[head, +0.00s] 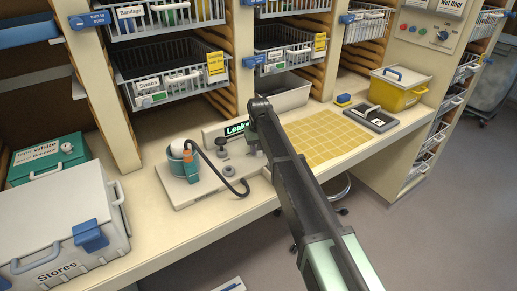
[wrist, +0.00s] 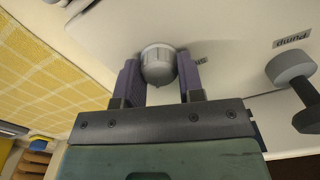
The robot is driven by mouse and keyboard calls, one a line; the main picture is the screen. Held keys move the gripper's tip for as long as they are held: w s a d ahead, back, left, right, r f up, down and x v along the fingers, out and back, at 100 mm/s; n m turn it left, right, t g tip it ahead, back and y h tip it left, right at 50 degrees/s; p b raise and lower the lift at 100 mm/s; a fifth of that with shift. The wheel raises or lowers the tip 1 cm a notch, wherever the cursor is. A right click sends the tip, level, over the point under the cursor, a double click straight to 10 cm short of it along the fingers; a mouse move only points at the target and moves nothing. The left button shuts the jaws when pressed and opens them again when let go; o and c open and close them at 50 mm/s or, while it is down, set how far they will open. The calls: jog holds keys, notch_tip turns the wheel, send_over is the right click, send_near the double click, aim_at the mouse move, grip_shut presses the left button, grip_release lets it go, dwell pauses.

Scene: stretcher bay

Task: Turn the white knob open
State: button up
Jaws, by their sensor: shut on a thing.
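A round, pale whitish-grey knob (wrist: 158,58) stands on a white panel in the wrist view, between the two purple-grey fingers of my gripper (wrist: 158,72). The fingers are closed on its two sides. A small label beside the knob is mostly hidden by one finger. In the head view my arm reaches over the panel (head: 205,191) on the counter and hides the gripped knob and my fingertips.
The panel also carries a cup with a black hose (head: 182,157) and a "Leaks" display (head: 236,129). A yellow gridded mat (head: 325,134) lies to the right.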

jog(key=shift+m, duration=0.8)
jog(key=o, duration=0.9)
jog(key=shift+r, duration=0.1)
notch_tip(320, 180, up, 11)
jog(key=p, duration=1.1)
jog(key=shift+f, duration=0.2)
